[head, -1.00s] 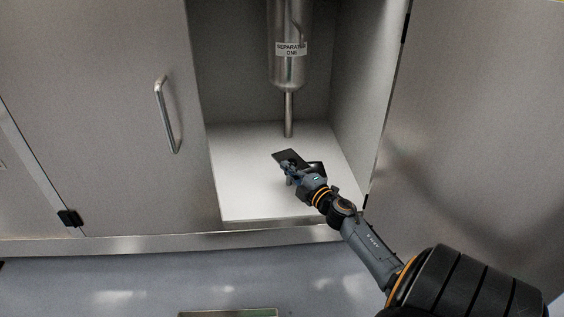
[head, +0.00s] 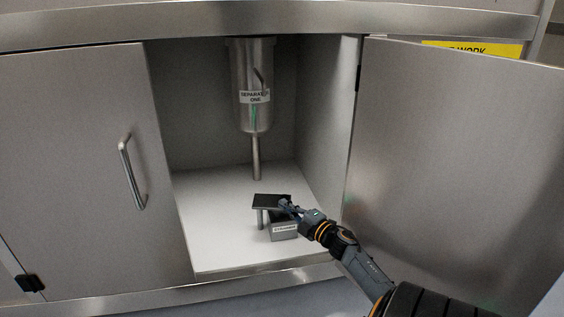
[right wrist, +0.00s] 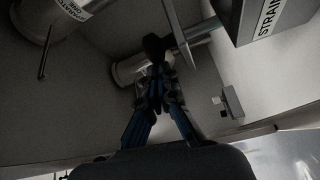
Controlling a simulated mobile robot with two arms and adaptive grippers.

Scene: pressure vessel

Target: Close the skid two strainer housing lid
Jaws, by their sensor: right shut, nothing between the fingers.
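A small grey box with a partly legible label, apparently the strainer housing (head: 284,231), stands on the white cabinet floor. It also shows in the right wrist view (right wrist: 275,18), where its label begins "STRAIN". A dark flat plate (head: 268,201) lies level beside and above it, with a metal post under it; I cannot tell whether this is the lid. My right gripper (head: 285,203) is shut and empty at the plate's right edge, over the box; contact is unclear. Its closed fingers (right wrist: 155,85) show in the right wrist view. My left gripper is not in view.
The metal vessel labelled "SEPARATOR ONE" (head: 253,85) hangs above and behind, its outlet pipe reaching down. The right cabinet door (head: 455,170) stands open; the left door (head: 85,170) with its handle is closed. White floor (head: 205,230) is clear on the left.

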